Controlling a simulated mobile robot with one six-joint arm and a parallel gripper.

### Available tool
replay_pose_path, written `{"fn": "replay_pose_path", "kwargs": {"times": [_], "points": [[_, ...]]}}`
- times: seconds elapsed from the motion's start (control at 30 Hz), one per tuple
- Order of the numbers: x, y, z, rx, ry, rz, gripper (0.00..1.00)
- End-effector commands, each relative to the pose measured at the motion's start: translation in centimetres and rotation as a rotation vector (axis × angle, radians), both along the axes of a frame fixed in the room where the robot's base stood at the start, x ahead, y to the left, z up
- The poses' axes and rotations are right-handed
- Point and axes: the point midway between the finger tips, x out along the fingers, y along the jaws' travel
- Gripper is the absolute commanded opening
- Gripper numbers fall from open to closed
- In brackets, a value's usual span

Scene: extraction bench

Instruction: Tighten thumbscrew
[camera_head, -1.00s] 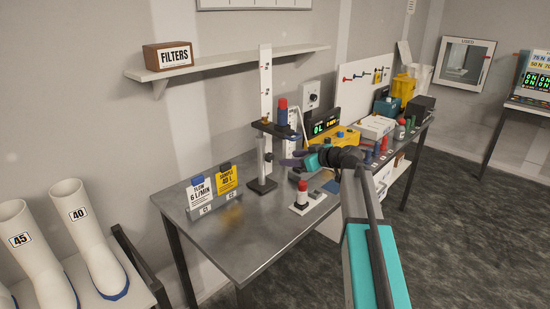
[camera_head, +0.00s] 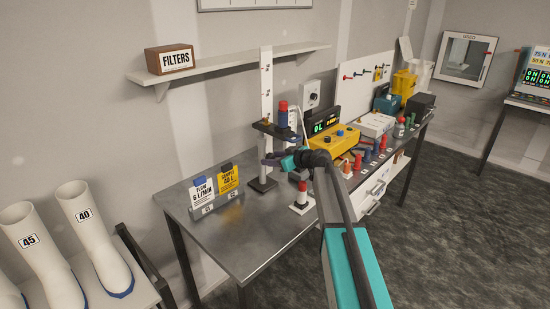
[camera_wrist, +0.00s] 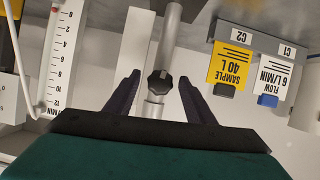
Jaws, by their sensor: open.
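The thumbscrew (camera_wrist: 159,83) is a dark knob with a pale mark, on the grey metal post (camera_wrist: 170,35) of the stand in the wrist view. My gripper (camera_wrist: 159,78) is open, its two purple fingers on either side of the knob with a visible gap at each. I cannot tell whether the fingertips reach the knob's depth. In the head view my gripper (camera_head: 266,159) is at the stand's post, below its dark platform (camera_head: 273,131) and above its base (camera_head: 262,184). The thumbscrew cannot be made out there.
A red-topped piece (camera_head: 302,190) on a white plate stands near the bench's front edge. Two tag cards (camera_head: 229,178) stand to the left. A yellow box (camera_head: 331,138) and a display (camera_head: 325,122) stand right of the stand. The bench's front left is clear.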

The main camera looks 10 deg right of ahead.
Motion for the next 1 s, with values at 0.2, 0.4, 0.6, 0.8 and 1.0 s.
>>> {"fn": "replay_pose_path", "kwargs": {"times": [0.2, 0.4, 0.6, 0.8, 1.0], "points": [[0.02, -0.02, -0.03, 0.0, 0.0, -0.001, 0.49], [0.02, -0.08, -0.02, 0.0, 0.0, -0.001, 0.24], [0.05, -0.55, -0.02, 0.0, 0.0, -0.004, 0.08], [0.1, -0.48, -0.11, 0.015, 0.009, -0.006, 0.08], [0.18, -0.56, -0.24, 0.061, 0.043, -0.007, 0.08]]}}
